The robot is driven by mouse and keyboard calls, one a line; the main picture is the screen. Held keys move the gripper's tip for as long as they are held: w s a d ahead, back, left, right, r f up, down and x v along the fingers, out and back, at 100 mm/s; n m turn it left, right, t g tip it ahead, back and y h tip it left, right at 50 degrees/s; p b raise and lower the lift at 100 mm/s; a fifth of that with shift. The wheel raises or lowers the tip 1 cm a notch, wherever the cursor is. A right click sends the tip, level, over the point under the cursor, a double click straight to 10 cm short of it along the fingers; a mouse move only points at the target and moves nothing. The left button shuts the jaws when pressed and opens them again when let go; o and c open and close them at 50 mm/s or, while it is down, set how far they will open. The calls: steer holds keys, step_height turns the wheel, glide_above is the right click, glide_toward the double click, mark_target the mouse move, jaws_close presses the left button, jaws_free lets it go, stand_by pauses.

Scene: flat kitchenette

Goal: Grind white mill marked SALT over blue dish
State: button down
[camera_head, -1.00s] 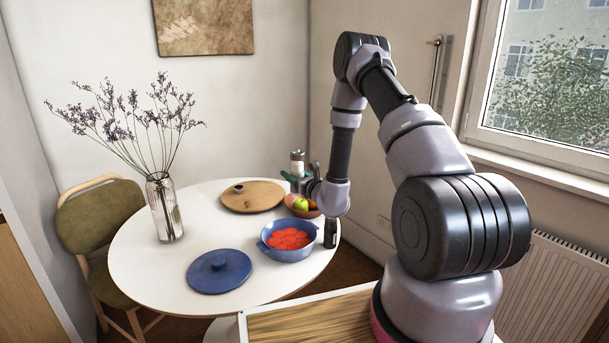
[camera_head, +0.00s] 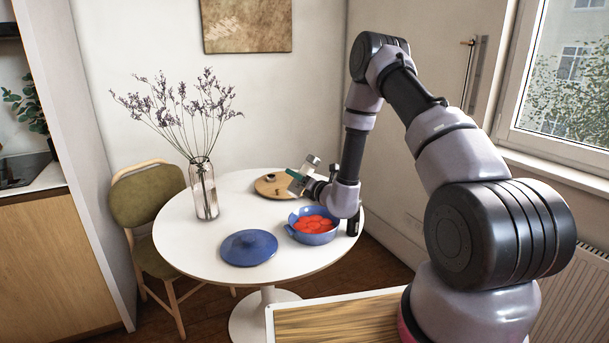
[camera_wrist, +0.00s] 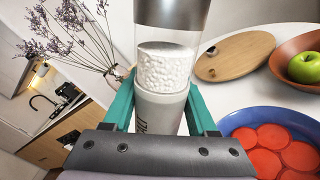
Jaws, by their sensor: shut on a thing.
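My gripper (camera_head: 299,178) is shut on the white mill (camera_head: 311,163), which has a clear upper part and a grey metal top. In the wrist view the mill (camera_wrist: 165,68) stands between the teal fingers (camera_wrist: 160,112), with white grains inside; dark lettering on its body is only partly visible. The mill is tilted in the head view, its top leaning right. It is above the table, behind the blue dish (camera_head: 313,239). The dish holds red slices (camera_head: 314,224). In the wrist view the dish (camera_wrist: 240,117) is at the lower right.
A wooden board (camera_head: 268,188) lies behind, and a glass vase (camera_head: 203,190) with tall stems stands left. A brown bowl (camera_wrist: 283,62) holds a green apple (camera_wrist: 305,67).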

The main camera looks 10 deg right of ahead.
steer(key=f+m, duration=0.1)
steer(key=m, duration=0.1)
steer(key=a+f+m, duration=0.1)
steer(key=f+m, duration=0.1)
steer(key=s+a+f+m, duration=0.1)
steer(key=m, duration=0.1)
steer(key=shift+s+a+f, duration=0.1)
steer(key=shift+a+f, duration=0.05)
steer(key=shift+f, duration=0.15)
steer(key=m, duration=0.2)
steer(key=f+m, duration=0.1)
steer(key=m, duration=0.1)
steer(key=shift+m, duration=0.3)
steer(key=shift+f+m, duration=0.1)
steer(key=shift+m, duration=0.7)
steer(key=shift+w+d+r+m, duration=0.2)
steer(key=shift+d+r+m, duration=0.1)
steer(key=shift+r+m, duration=0.4)
steer(key=r+m, duration=0.1)
steer(key=m, duration=0.1)
steer(key=r+m, duration=0.1)
steer(key=shift+w+d+m, duration=0.2)
steer(key=shift+d+m, duration=0.2)
steer(key=shift+w+d, duration=0.1)
steer(key=shift+d, duration=0.15)
steer(key=shift+w+d, duration=0.2)
steer(key=shift+d, duration=0.5)
steer(key=shift+w+a, duration=0.2)
steer(key=shift+a, duration=0.1)
